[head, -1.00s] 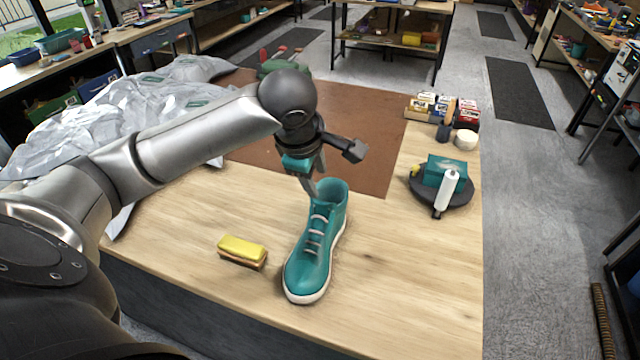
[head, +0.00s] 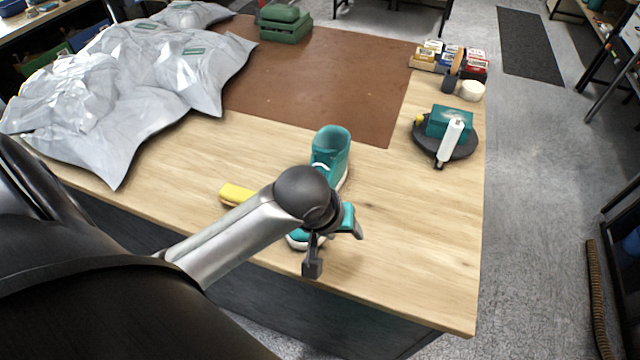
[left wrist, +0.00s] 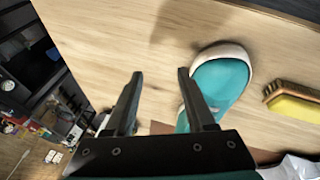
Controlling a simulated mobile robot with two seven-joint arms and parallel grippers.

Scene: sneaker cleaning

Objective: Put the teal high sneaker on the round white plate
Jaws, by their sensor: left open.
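The teal high sneaker (head: 332,146) stands upright on the wooden table, its collar towards the back. My arm hides much of its front in the head view. In the left wrist view its toe (left wrist: 220,82) with a white rim shows just right of my fingers. My left gripper (head: 335,250) is open and empty above the table by the toe; its two fingers (left wrist: 159,73) show apart in the wrist view. I see no clear round white plate. A small round white thing (head: 473,90) stands at the back right. My right gripper is not in view.
A yellow brush (head: 235,194) lies left of the sneaker. A dark round stand (head: 462,150) holds a teal box (head: 450,121) and a white bottle (head: 451,141). Grey bags (head: 110,100) cover the left side. Bare wood lies right of the sneaker. A brown mat (head: 310,85) is behind.

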